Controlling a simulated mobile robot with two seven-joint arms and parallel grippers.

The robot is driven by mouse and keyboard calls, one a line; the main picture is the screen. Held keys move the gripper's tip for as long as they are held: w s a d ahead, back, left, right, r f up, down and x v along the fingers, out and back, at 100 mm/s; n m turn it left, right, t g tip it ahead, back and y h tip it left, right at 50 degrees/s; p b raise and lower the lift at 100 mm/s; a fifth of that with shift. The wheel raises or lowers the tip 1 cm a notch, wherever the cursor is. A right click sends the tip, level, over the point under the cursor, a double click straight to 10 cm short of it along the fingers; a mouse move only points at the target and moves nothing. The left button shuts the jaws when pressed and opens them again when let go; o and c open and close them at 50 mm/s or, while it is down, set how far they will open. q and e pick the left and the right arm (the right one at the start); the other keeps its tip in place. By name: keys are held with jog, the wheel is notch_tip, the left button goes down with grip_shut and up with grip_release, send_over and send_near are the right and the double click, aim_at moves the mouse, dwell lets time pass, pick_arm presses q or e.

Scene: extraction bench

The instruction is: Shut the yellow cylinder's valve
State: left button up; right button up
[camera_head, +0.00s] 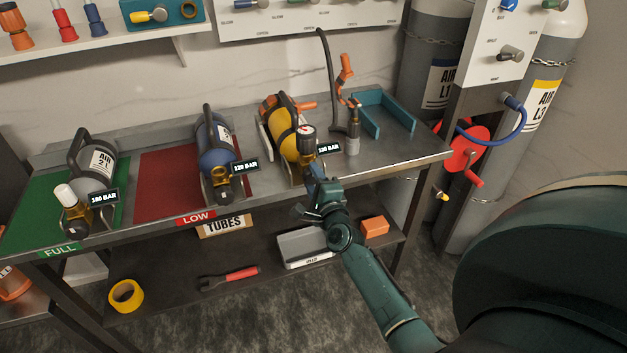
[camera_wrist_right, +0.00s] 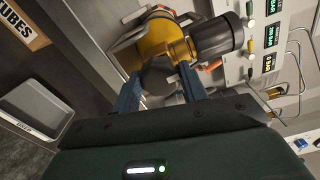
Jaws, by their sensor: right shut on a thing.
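The yellow cylinder (camera_head: 283,122) lies in a cradle on the bench, its brass valve end facing the front edge. In the right wrist view the cylinder (camera_wrist_right: 158,38), brass fitting and dark gauge body (camera_wrist_right: 217,38) show close up. My right gripper (camera_head: 314,173) reaches up to the valve from the front. Its two blue fingers (camera_wrist_right: 160,82) are shut on the dark round valve knob (camera_wrist_right: 159,72), which they partly hide. My left gripper is not in view.
A blue cylinder (camera_head: 214,143) on the red LOW mat (camera_head: 160,172) and a grey cylinder (camera_head: 95,158) on the green FULL mat (camera_head: 30,215) lie to the left. A hose with a fitting (camera_head: 353,130) stands close right. A lower shelf (camera_head: 180,262) holds a grey tray (camera_head: 300,246).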

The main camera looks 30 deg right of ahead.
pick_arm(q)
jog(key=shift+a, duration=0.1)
pick_arm(e)
jog(key=o, duration=1)
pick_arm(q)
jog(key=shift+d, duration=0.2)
pick_arm(e)
jog(key=v, duration=1.3)
jog(key=shift+a, duration=0.15)
pick_arm(q)
jog(key=p, duration=0.1)
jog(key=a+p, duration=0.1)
jog(key=p, duration=0.1)
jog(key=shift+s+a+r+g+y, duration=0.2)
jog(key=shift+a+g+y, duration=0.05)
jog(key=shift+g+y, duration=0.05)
pick_arm(e)
jog(key=s+a+f+n+g+y, duration=0.3)
jog(key=s+a+n, duration=0.3)
jog(key=n, duration=0.7)
jog(key=s+a+f+n+g+y, duration=0.3)
jog(key=s+a+n, duration=0.4)
jog(key=a+n, duration=0.4)
jog(key=shift+s+a+f+n+g+y, duration=0.25)
jog(key=shift+n+g+y, duration=0.35)
jog(key=shift+n, duration=0.5)
